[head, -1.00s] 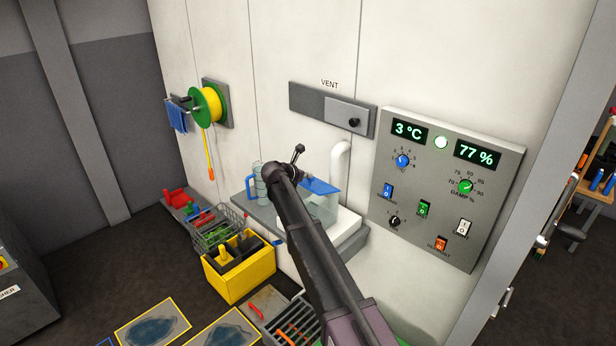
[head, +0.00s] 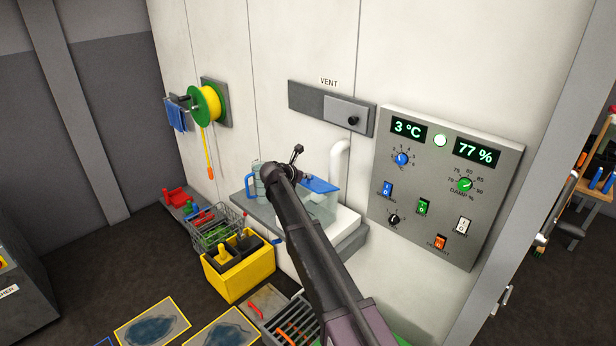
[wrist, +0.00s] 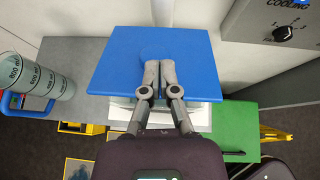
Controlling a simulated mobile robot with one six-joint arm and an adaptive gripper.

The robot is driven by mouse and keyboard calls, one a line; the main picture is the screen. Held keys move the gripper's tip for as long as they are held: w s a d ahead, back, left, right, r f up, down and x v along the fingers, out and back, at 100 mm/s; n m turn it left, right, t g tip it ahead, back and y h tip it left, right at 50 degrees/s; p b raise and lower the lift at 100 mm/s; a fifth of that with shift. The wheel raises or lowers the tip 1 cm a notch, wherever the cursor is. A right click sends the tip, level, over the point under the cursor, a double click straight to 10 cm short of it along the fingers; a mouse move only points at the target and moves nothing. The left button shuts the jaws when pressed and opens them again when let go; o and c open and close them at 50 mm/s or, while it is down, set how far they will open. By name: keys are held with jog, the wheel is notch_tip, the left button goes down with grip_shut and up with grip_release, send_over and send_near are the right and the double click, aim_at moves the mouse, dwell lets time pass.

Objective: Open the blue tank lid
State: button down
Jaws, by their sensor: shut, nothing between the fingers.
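The blue tank lid (wrist: 130,62) fills the middle of the wrist view as a flat, roughly square panel. In the head view the lid (head: 322,187) sits on top of the clear tank (head: 326,205), below the white pipe. My gripper (wrist: 159,68) is shut and empty, its two fingertips side by side over the middle of the lid. I cannot tell whether the fingertips touch the lid. The lid looks lowered over the tank; a slight tilt is hard to judge. In the head view my arm hides part of the tank's left side.
A clear jug with a blue handle (wrist: 38,78) stands left of the tank on the grey shelf (wrist: 75,52). The white pipe (head: 339,160) rises close behind the lid. The control panel (head: 478,150) is on the wall to the right. A yellow caddy (head: 240,277) is below left.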

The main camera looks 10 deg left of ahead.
jog(key=shift+s+a+f+b, duration=0.35)
jog(key=shift+s+f, duration=0.1)
jog(key=shift+s, duration=0.2)
jog(key=shift+s+a+f+b, duration=0.35)
jog(key=shift+s+f, duration=0.1)
jog(key=shift+s, duration=0.15)
jog(key=f+p+v, duration=0.1)
jog(key=p+v, duration=0.2)
jog(key=v, duration=0.7)
jog(key=shift+s+a+f, duration=0.3)
jog(key=shift+s+a, duration=0.1)
jog(key=shift+d, duration=0.1)
